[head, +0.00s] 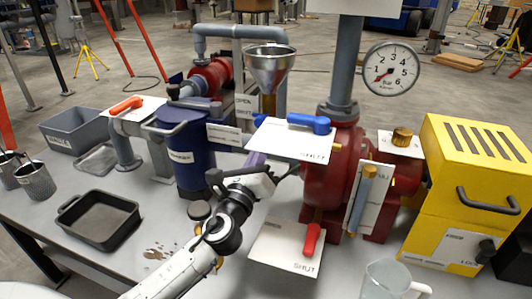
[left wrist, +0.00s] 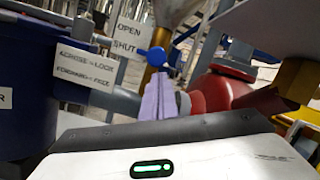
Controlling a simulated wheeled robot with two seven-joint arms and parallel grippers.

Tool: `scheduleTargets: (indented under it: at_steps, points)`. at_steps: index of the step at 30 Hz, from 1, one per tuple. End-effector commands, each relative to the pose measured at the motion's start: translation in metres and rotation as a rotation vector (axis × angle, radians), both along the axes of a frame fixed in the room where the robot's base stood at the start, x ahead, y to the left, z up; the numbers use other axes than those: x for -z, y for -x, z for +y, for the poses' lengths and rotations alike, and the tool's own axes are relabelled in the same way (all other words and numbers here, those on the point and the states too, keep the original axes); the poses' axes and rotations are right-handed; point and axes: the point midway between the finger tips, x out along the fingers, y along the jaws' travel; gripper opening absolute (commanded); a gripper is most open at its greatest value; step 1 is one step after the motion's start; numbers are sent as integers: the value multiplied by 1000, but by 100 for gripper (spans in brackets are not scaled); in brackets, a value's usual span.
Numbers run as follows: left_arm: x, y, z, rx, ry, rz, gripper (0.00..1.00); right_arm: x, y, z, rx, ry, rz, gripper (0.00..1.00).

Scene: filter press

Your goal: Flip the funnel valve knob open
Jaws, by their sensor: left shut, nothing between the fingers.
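The metal funnel (head: 269,67) stands at the back centre on a brass pipe, which shows in the left wrist view (left wrist: 150,88). The small blue knob (left wrist: 154,57) sits on that pipe, beside a white plate (left wrist: 129,38) reading OPEN above and SHUT below. I cannot tell which word the knob is set to. In the head view the knob (head: 259,119) is partly hidden by a white plate. My left gripper (head: 256,158) is shut and empty; its lilac fingers (left wrist: 159,98) appear just below the knob. I cannot tell whether they touch it. My right gripper is not in view.
A blue lever (head: 308,123) on a SHUT plate and a red lever (head: 312,239) sit by the red pump (head: 337,160). A blue tank (head: 183,165) stands left, a yellow box (head: 470,180) right. A black tray (head: 99,219) lies at the left front.

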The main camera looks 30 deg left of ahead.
Motion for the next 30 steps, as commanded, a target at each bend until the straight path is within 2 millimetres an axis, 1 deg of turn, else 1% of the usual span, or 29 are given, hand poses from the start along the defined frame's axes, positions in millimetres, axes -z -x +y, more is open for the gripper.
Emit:
scheduleTargets:
  at_steps: [3,13,17,24,26,30]
  points:
    - [-5,1,3,-1,0,0,0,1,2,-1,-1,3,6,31]
    - [-5,1,3,0,0,1,0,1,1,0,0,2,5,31]
    - [-13,1,3,0,0,1,0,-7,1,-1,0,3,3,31]
    - [-42,1,3,0,0,0,0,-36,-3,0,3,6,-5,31]
    - [-44,1,3,0,0,0,0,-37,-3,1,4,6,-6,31]
    - [-43,1,3,-1,-1,-3,0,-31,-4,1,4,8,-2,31]
